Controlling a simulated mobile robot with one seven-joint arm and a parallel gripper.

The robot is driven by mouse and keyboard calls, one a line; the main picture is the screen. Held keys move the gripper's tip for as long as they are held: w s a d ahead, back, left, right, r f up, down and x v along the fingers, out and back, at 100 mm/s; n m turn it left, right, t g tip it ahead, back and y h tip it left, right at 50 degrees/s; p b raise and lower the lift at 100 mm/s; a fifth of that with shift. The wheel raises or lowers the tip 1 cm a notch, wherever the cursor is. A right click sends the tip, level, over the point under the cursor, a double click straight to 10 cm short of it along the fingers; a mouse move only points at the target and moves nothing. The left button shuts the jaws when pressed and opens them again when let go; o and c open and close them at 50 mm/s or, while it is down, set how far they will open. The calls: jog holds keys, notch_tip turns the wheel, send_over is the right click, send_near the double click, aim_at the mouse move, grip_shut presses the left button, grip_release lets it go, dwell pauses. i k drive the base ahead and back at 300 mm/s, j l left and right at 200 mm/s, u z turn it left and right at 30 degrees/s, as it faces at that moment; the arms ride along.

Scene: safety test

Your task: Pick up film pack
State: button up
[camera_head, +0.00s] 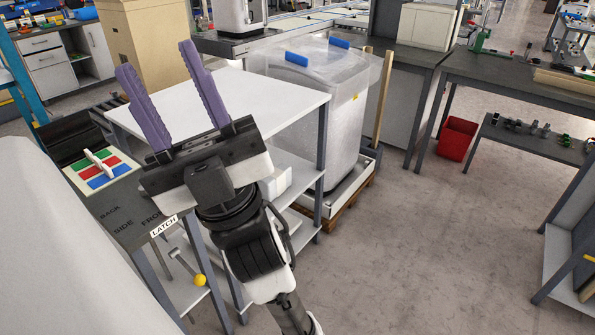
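I cannot tell for sure which thing is the film pack. A translucent, film-like wrapped container (325,110) with blue pieces on top stands right of the white-topped table (265,98). A small white block (275,180) on the shelf below is partly hidden by my arm. A board with green, red and blue patches (108,178) and a white piece lies on the dark bench at left. My gripper (157,62) has two purple fingers spread apart with nothing between them. It is in front of the white-topped table in this view, pointing up and left.
The dark bench (140,208) carries printed words and a LATCH label, with a yellow knob (200,280) below. A cardboard box (150,40) stands behind. A red bin (457,138) and dark workbenches are at right. The floor (420,250) at lower right is clear.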

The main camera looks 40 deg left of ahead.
aim_at(273, 186)
jog(key=i+z, duration=0.25)
jog(key=i, duration=0.35)
jog(key=i+j+z, duration=0.2)
jog(key=i, duration=0.4)
jog(key=i+z, duration=0.45)
jog(key=i, duration=0.8)
jog(key=i+z, duration=0.1)
jog(key=z, duration=7.95)
